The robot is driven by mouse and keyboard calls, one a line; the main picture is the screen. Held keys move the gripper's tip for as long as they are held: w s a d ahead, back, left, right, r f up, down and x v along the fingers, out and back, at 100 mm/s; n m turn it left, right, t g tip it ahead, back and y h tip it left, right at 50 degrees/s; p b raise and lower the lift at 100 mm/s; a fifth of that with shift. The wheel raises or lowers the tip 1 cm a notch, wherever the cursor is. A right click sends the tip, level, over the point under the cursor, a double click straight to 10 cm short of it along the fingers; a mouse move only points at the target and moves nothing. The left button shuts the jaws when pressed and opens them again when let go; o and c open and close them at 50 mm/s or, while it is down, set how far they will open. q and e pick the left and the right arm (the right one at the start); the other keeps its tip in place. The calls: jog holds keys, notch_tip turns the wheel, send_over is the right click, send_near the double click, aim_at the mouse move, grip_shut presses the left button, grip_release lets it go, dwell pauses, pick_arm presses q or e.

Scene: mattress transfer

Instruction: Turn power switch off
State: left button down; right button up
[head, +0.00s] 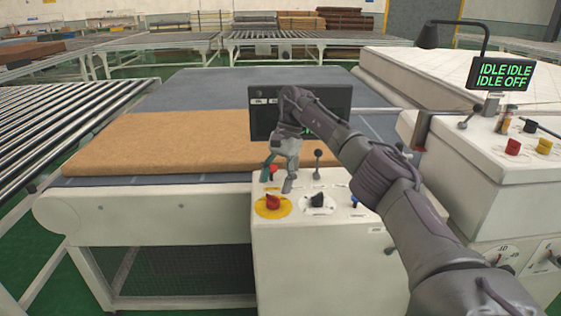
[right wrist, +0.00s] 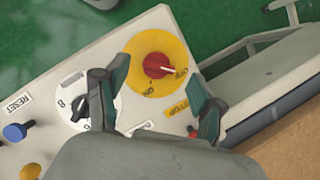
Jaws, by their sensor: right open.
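The power switch is a red rotary knob on a round yellow plate, on the white control box; it shows in the head view (head: 272,203) and the right wrist view (right wrist: 157,65). In the wrist view a pale mark on the knob points right, towards small lettering that seems to read OFF. My right gripper (head: 277,180) is open and empty above the box. In the wrist view its fingers (right wrist: 154,82) are spread either side of the knob's lower part, with no contact visible. My left gripper is not in view.
A black rotary switch (head: 317,201) on a white plate sits right of the knob, with a blue button (head: 354,201) beyond. A red button (right wrist: 193,131) and a lever (head: 317,160) stand close by. A dark screen (head: 264,112) rises behind the gripper. A brown mattress (head: 160,140) lies left.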

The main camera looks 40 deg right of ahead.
jog(key=v, duration=0.7)
jog(key=shift+d+r, duration=0.1)
jog(key=shift+r, duration=0.05)
dwell(0.3)
